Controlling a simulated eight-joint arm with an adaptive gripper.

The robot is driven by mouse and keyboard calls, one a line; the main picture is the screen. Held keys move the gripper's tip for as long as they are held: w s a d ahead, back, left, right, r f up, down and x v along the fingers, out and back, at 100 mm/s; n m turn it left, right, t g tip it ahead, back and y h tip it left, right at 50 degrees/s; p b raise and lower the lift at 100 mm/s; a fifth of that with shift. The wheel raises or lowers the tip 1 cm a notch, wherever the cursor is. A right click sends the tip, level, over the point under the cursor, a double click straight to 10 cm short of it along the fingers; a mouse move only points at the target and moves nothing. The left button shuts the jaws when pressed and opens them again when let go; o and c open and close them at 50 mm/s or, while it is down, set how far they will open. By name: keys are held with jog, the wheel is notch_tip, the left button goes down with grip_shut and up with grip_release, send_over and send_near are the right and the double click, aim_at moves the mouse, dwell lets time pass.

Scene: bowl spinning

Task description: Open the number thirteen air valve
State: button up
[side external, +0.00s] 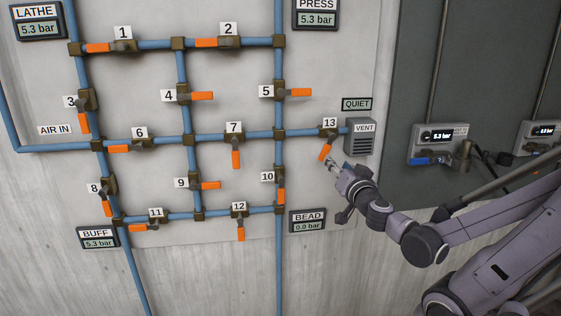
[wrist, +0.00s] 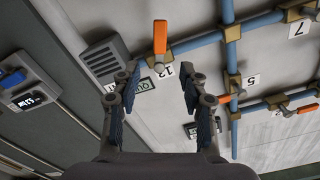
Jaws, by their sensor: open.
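Valve 13 (side external: 329,135) sits on the blue pipe just left of the grey vent box (side external: 361,137). Its orange handle (side external: 325,151) points down and slightly left, across the pipe. My gripper (side external: 333,166) is just below and right of the handle's free end. In the wrist view my gripper (wrist: 160,73) is open and empty. There the orange handle (wrist: 160,37) stands beyond the fingertips, roughly centred between them. The number 13 label (wrist: 166,71) shows upside down between the fingers. I see no contact with the handle.
A QUIET sign (side external: 357,104) hangs above the vent. Valve 10's orange handle (side external: 281,196) and the BEAD gauge (side external: 308,220), reading 0.0 bar, are lower left of my gripper. Grey regulators (side external: 438,143) are on the dark panel at right.

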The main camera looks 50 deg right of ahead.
aim_at(326, 152)
jog(key=shift+s+a, duration=0.15)
jog(key=shift+a, duration=0.05)
dwell(0.3)
jog(key=shift+f+x, duration=0.15)
jog(key=shift+x, duration=2.85)
jog(key=shift+f+x, duration=0.15)
jog(key=shift+x, duration=2.85)
grip_shut()
